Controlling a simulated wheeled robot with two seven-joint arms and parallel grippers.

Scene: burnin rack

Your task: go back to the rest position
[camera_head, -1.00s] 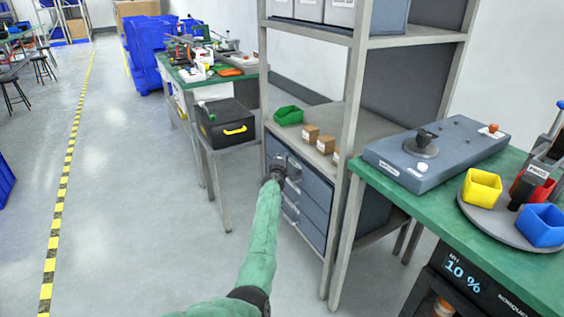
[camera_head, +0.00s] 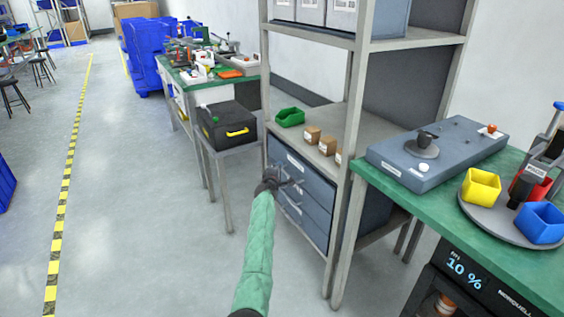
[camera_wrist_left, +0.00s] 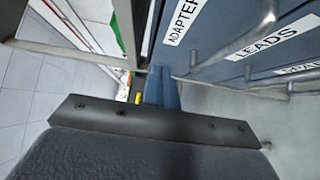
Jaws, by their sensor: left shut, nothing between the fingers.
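My left gripper (camera_head: 270,181) is in front of the blue-grey drawer unit (camera_head: 318,192) under the rack shelf, on a green-sleeved arm from the bottom of the head view. It is shut and holds nothing. In the left wrist view the shut fingers (camera_wrist_left: 160,90) point past the drawer fronts (camera_wrist_left: 215,45), whose labels include "LEADS", with metal bar handles close by. I cannot tell whether the gripper touches a handle. My right gripper is not in view.
A green bin (camera_head: 290,117) and several small brown boxes (camera_head: 312,135) sit on the rack shelf. A black case (camera_head: 228,125) stands on a small table to the left. A green-topped bench (camera_head: 400,205) is at the right. The floor (camera_head: 140,200) to the left is clear.

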